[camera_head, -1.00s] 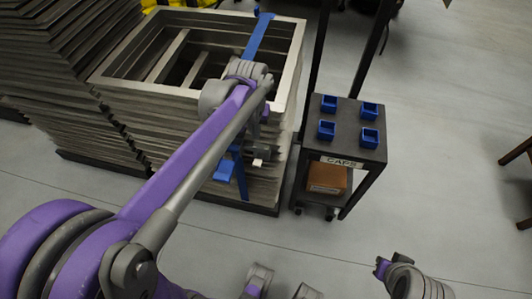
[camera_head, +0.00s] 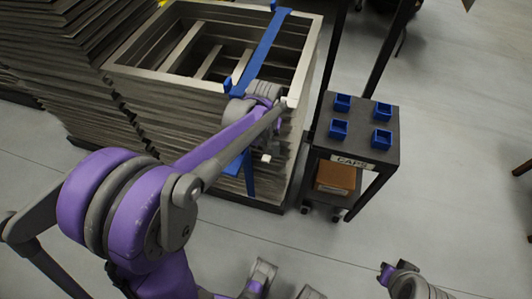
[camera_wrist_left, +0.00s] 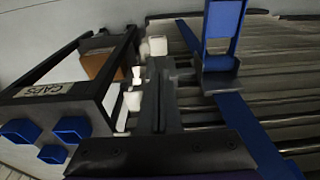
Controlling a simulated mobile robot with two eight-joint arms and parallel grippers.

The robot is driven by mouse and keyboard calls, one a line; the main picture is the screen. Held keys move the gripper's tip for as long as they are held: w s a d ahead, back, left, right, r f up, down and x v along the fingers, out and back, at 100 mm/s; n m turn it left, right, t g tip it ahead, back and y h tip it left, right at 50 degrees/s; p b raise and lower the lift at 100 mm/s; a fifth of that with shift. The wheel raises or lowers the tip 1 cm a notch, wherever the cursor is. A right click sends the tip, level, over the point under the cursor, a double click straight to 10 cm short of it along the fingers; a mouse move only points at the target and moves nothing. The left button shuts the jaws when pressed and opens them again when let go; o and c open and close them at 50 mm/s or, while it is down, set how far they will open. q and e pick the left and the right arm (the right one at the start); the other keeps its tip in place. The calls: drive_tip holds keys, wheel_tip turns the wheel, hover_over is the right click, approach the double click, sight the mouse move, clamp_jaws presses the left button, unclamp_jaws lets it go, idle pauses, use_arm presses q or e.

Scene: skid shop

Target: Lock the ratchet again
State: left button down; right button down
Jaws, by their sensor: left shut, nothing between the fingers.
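A blue strap (camera_head: 262,50) runs over the top of the stack of frames and down its near side. The blue ratchet (camera_head: 236,164) sits on the strap at that near side, mostly hidden by my arm in the head view. In the left wrist view the ratchet (camera_wrist_left: 222,38) shows at the upper right as a blue frame with a dark metal edge, its handle standing out from the strap. My left gripper (camera_head: 266,153) is shut and empty, just right of the ratchet. In the wrist view the gripper's dark fingers lie left of the ratchet, apart from it.
The stack of grey frames (camera_head: 140,72) stands behind the strap. A black cart (camera_head: 362,128) labelled CAPS, with several blue caps on top and a brown box (camera_head: 335,178) below, stands close on the right. Another dark stack (camera_head: 45,60) is at the left.

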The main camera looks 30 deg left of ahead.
sight(265, 162)
use_arm(q)
drive_tip(key=f, duration=0.2)
drive_tip(key=s+f, duration=0.1)
drive_tip(key=f, duration=0.1)
drive_tip(key=shift+s+d+f+b, duration=0.15)
drive_tip(key=shift+s+f+b, duration=0.05)
drive_tip(key=shift+f+b, duration=0.1)
drive_tip(key=shift+s, duration=0.1)
drive_tip(key=shift+s+d+f+t+y+b, duration=0.15)
drive_tip(key=shift+s+f+t+b, duration=0.3)
drive_tip(key=shift+t, duration=0.25)
drive_tip(key=shift+s+d+f+t+y+b, duration=0.15)
drive_tip(key=shift+s+f+t+b, duration=0.15)
drive_tip(key=shift+f+t+b, duration=0.3)
drive_tip(key=f+t+b, duration=0.1)
drive_tip(key=t+b, duration=0.1)
drive_tip(key=t, duration=0.1)
drive_tip(key=shift+s+f+t+y, duration=0.3)
drive_tip(key=shift+s+f+y, duration=0.05)
drive_tip(key=shift+f+y, duration=0.05)
drive_tip(key=shift+r, duration=0.1)
drive_tip(key=shift+r+p, duration=0.65)
drive_tip(key=shift+r, duration=0.1)
